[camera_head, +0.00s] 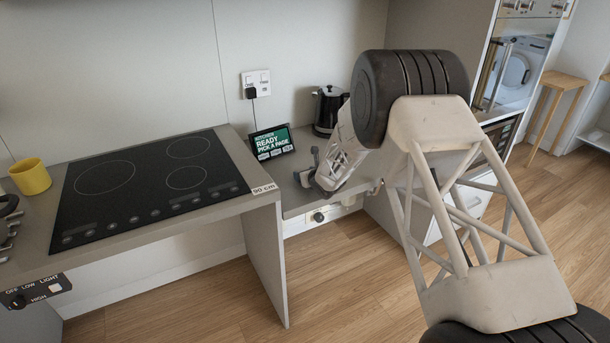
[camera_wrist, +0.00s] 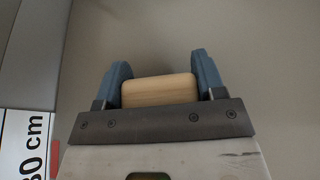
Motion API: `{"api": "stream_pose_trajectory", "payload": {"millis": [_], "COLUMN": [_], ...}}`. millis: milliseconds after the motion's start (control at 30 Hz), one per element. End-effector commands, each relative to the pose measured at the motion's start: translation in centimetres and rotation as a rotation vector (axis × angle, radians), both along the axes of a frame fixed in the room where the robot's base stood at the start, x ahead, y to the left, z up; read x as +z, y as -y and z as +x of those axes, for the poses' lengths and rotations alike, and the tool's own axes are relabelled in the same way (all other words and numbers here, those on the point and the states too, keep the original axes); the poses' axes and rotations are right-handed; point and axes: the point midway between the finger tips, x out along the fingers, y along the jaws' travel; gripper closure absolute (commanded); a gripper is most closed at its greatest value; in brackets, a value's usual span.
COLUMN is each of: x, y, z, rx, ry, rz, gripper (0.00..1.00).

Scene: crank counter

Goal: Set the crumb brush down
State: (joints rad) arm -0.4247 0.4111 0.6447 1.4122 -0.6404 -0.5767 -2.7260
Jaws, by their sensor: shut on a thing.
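My gripper (camera_head: 309,173) is low over the grey counter, to the right of the hob. In the wrist view my gripper (camera_wrist: 160,72) has its two blue fingers closed on the sides of a pale wooden block, the visible part of the crumb brush (camera_wrist: 158,90). The bristles are hidden. In the head view I cannot make out the brush between the fingers. I cannot tell whether the brush touches the counter (camera_wrist: 260,70).
The black hob (camera_head: 135,185) is on a higher counter at left, with a yellow mug (camera_head: 31,177) beside it. A small display (camera_head: 273,143) and a black kettle (camera_head: 328,110) stand behind my gripper.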

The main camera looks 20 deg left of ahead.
Motion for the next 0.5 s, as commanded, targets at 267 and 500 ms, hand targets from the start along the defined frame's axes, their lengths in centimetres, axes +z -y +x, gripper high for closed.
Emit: {"api": "stream_pose_trajectory", "payload": {"millis": [267, 500], "x": [-0.31, -0.29], "y": [0.01, 0.01], "z": [-0.02, -0.01], "rx": [0.0, 0.0], "ry": [-0.001, 0.0], "rz": [-0.001, 0.0], "gripper": [0.22, 0.11]}}
